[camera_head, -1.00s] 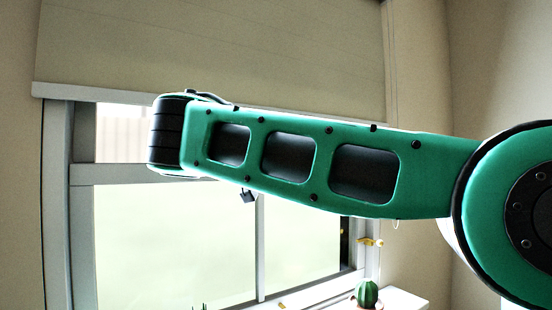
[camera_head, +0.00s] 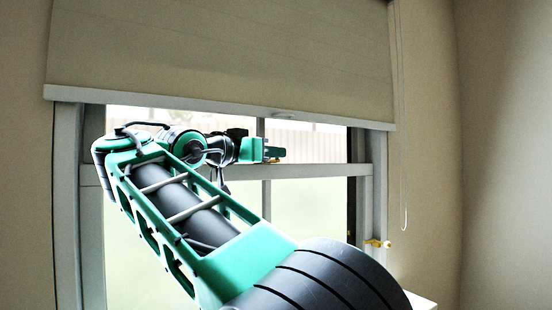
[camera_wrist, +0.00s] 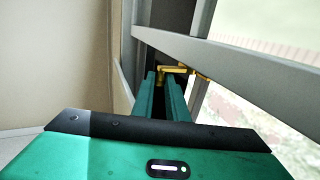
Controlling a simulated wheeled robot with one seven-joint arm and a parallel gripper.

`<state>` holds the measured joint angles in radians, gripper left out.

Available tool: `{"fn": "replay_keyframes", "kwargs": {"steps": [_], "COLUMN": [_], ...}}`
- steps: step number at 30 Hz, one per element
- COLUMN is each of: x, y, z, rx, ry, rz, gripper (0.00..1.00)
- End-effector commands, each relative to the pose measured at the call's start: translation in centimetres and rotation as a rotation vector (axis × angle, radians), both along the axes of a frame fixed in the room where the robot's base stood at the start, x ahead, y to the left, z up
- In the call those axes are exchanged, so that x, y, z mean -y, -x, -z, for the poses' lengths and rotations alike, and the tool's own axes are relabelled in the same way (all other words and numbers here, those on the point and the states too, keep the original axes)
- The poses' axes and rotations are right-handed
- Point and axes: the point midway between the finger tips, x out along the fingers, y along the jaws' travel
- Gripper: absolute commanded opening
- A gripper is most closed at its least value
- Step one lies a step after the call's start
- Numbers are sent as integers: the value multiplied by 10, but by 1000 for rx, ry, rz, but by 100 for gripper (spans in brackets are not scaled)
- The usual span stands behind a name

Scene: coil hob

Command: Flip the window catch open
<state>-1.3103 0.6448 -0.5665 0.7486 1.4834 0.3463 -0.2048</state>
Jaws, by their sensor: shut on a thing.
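The window catch (camera_wrist: 176,69) is a small brass-coloured piece on the window frame, at the fingertips in the wrist view. My gripper (camera_wrist: 162,78) has its two green fingers closed on the catch, with a narrow gap between them. In the head view the gripper (camera_head: 268,153) is at the window's middle rail, with a bit of brass (camera_head: 276,155) just at its tip. The fingertips hide part of the catch, and I cannot tell how far it is turned.
The grey window rail (camera_wrist: 250,65) runs close beside the fingers. A beige roller blind (camera_head: 220,50) hangs over the upper window. A cord (camera_head: 403,170) hangs at the right, and a brass fitting (camera_head: 377,243) is low on the right frame. A white ledge (camera_head: 420,300) lies below.

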Motion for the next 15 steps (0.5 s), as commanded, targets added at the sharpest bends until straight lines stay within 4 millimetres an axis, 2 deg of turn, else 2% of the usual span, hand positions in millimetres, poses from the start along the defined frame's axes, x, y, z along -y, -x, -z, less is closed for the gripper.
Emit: {"fn": "replay_keyframes", "kwargs": {"steps": [1, 15], "x": [-6, -6], "y": [-1, -2], "z": [1, 2], "rx": [0, -5], "ry": [6, 5], "rz": [-2, 28], "gripper": [0, 0]}}
